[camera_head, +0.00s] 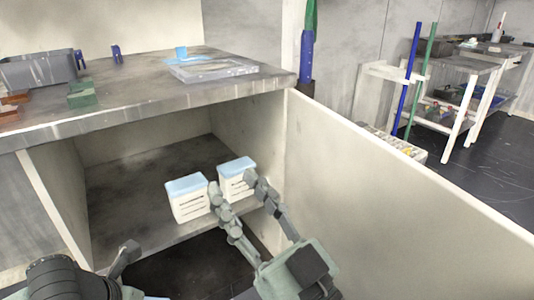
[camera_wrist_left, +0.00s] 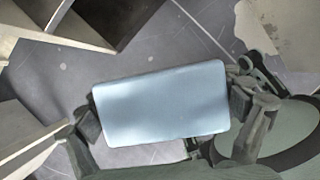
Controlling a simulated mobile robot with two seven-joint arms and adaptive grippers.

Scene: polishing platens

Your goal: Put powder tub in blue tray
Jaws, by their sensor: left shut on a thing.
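My left gripper (camera_wrist_left: 165,108) is shut on a powder tub (camera_wrist_left: 158,95) with a flat pale-blue lid, seen from above in the left wrist view. In the head view this arm is at the bottom left and the held tub is mostly out of frame.
The counter (camera_head: 150,112) above the cabinet carries a clear tray (camera_head: 212,70), a grey bin (camera_head: 40,70) and a green block (camera_head: 82,95). The open door panel (camera_head: 390,200) blocks the right side. A shelf cart (camera_head: 460,90) stands beyond it.

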